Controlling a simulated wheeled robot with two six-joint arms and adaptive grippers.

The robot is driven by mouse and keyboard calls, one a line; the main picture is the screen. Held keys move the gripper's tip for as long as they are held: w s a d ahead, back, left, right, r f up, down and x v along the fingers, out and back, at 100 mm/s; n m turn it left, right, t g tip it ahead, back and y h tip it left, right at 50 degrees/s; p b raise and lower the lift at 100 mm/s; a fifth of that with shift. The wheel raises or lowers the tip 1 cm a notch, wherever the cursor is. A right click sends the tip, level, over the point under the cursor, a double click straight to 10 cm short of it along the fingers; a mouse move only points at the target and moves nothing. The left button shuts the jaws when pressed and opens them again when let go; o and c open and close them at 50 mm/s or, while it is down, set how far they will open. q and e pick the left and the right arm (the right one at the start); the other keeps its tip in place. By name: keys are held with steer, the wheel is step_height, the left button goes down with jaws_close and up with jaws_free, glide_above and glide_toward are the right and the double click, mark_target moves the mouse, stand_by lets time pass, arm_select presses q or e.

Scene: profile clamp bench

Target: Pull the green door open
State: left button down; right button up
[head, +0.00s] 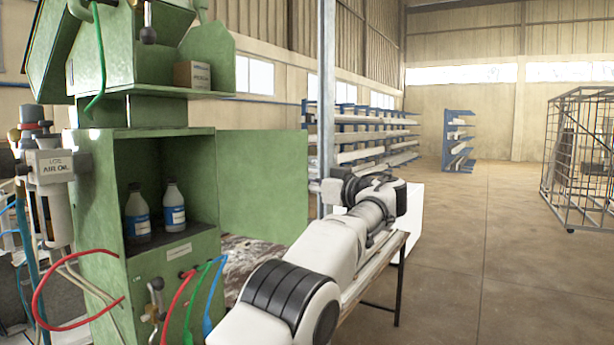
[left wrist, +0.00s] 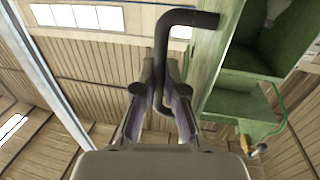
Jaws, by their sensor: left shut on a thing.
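The green door (head: 262,186) stands wide open to the right of the green cabinet (head: 165,147), and its inner face shows in the head view. In the left wrist view a dark bent handle (left wrist: 187,18) runs from the green door down between the fingers of my left gripper (left wrist: 160,90), which is shut on it. In the head view my left arm reaches from the bottom to just right of the door's free edge. The handle cannot be made out there. My right gripper is in neither view.
Two bottles with blue labels (head: 174,208) stand inside the open cabinet. Red, green and blue hoses (head: 181,300) hang at its front. Blue racks (head: 362,150) stand behind, a wire cage (head: 583,150) at right. The floor (head: 510,245) between is clear.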

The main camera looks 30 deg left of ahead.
arm_select(q)
steer(key=shift+w, duration=0.3)
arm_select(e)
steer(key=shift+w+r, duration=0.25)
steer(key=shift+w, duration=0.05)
arm_select(q)
steer(key=shift+s, duration=0.1)
steer(key=c, duration=1.5)
jaws_free()
steer(key=shift+a, duration=0.1)
steer(key=v, duration=1.2)
